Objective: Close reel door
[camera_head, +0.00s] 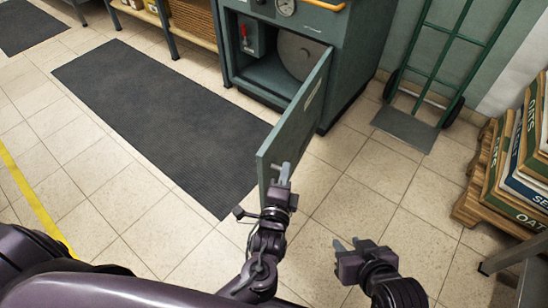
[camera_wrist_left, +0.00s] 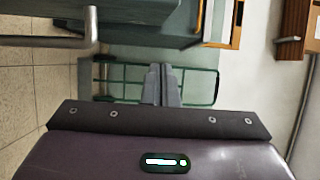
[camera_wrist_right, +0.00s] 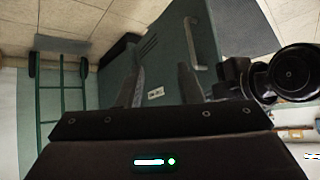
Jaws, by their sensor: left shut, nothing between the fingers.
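The green reel door (camera_head: 296,122) stands swung open from the green cabinet (camera_head: 345,45), its free edge toward me. It also shows in the right wrist view (camera_wrist_right: 170,65), with a grey handle (camera_wrist_right: 192,45) and a small label (camera_wrist_right: 155,93). A grey reel (camera_head: 302,55) sits in the open compartment. My left gripper (camera_head: 283,172) is shut and empty beside the door's free edge, on its right side in the head view; I cannot tell whether it touches. My right gripper (camera_head: 348,243) is open and empty, lower right, apart from the door.
A green hand truck (camera_head: 405,125) stands right of the cabinet. A shelf (camera_head: 190,30) stands left of the cabinet. A dark mat (camera_head: 165,115) lies left of the door. Tiled floor between door and pallet is clear.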

